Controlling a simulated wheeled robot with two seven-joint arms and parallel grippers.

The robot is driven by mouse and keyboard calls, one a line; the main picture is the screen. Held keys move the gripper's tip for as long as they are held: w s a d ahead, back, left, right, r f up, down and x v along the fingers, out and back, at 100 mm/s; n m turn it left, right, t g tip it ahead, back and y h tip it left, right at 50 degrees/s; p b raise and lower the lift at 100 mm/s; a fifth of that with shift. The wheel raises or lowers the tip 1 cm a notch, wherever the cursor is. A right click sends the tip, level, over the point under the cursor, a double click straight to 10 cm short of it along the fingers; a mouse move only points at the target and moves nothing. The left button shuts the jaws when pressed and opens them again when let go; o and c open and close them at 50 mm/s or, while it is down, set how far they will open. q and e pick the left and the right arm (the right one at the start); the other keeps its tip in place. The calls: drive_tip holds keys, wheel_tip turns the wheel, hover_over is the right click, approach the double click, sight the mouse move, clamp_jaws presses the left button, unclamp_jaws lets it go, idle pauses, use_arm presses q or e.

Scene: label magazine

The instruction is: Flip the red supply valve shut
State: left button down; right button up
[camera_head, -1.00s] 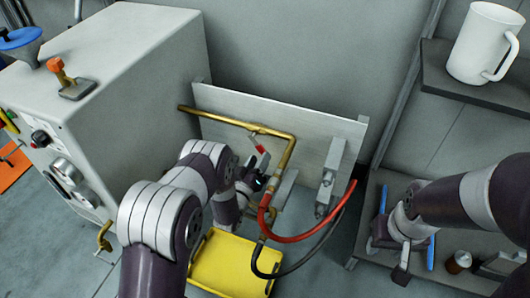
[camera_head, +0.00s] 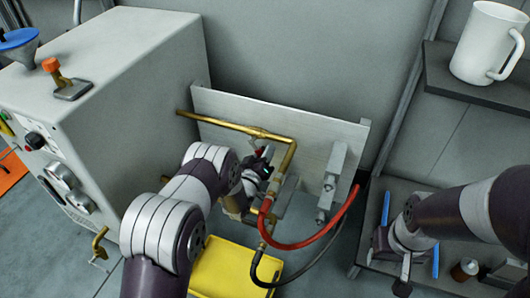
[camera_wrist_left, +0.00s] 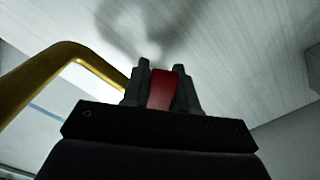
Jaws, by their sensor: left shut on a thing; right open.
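The red supply valve's lever (camera_head: 264,151) is on the brass pipe (camera_head: 232,126) in front of a pale upright panel; most of it is hidden in the head view. My left gripper (camera_head: 265,160) reaches in from the left below the pipe and is shut on the red lever. In the left wrist view the red lever (camera_wrist_left: 161,90) shows between the two dark fingertips, with the pipe (camera_wrist_left: 50,75) to the left. My right gripper (camera_head: 402,268) is open at the lower right, over the lower shelf, away from the valve.
A red hose (camera_head: 315,237) and a black hose (camera_head: 280,282) hang right of my left gripper. A yellow tray (camera_head: 225,270) lies below. A grey machine (camera_head: 120,75) stands left. A white mug (camera_head: 480,45) sits on the upper right shelf. Blue bars (camera_head: 385,208) flank my right gripper.

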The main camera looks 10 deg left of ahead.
use_arm(q)
drive_tip(key=shift+w+a+f+m, duration=0.15)
drive_tip(key=shift+a+m, duration=0.45)
drive_tip(key=shift+m, duration=0.6)
drive_tip(key=shift+w+a+f+m, duration=0.1)
drive_tip(key=shift+a+f+m, duration=0.15)
drive_tip(key=shift+a+m, duration=0.65)
drive_tip(key=shift+w+a+f+m, duration=0.1)
drive_tip(key=shift+a+f+m, duration=0.15)
drive_tip(key=shift+m, duration=1.25)
drive_tip(key=c, duration=1)
unclamp_jaws()
drive_tip(key=shift+o, duration=0.2)
